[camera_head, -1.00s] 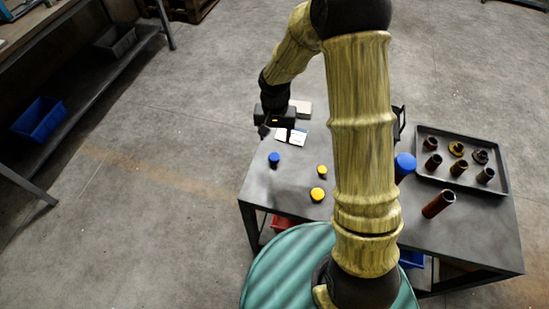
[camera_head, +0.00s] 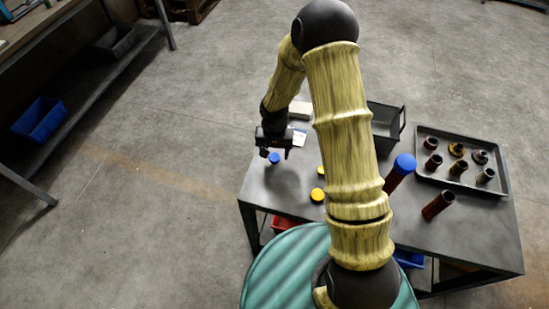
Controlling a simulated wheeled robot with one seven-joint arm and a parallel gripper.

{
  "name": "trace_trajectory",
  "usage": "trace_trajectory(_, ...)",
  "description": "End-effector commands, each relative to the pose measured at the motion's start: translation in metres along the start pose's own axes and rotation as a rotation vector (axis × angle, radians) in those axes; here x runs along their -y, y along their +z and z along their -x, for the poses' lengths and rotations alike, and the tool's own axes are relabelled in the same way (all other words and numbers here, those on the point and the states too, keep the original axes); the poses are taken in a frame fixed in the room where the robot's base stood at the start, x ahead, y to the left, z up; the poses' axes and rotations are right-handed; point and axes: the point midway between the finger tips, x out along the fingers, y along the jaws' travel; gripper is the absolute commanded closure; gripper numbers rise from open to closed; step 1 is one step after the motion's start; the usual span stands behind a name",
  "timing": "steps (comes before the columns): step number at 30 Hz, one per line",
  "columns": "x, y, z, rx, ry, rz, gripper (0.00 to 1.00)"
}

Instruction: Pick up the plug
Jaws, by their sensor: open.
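A small blue cap-like plug (camera_head: 274,158) sits on the left part of the dark table (camera_head: 262,192). Two yellow plugs are to its right: one (camera_head: 318,195) shows fully, the other (camera_head: 321,170) is partly hidden by my arm. A larger blue cap (camera_head: 405,163) tops a brown tube at the right of my arm. The view does not tell which one the task means. My gripper (camera_head: 275,152) is open and points down, with its fingers around or just above the small blue plug in the picture. Their exact height over it is unclear.
A grey tray (camera_head: 429,178) with several brown and yellow fittings lies at the table's right. A black bin (camera_head: 386,143) is behind my arm. White pale items (camera_head: 299,108) lie at the back.

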Motion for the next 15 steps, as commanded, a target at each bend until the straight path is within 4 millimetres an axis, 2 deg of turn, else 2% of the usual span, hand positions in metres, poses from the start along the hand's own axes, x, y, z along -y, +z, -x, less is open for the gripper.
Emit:
trace_trajectory(3,0.000,0.000,-0.018,0.002,0.001,0.000,0.41)
trace_trajectory(6,0.000,0.000,-0.024,0.001,0.001,0.000,0.41)
trace_trajectory(15,0.001,0.000,-0.024,0.000,0.000,0.001,0.41)
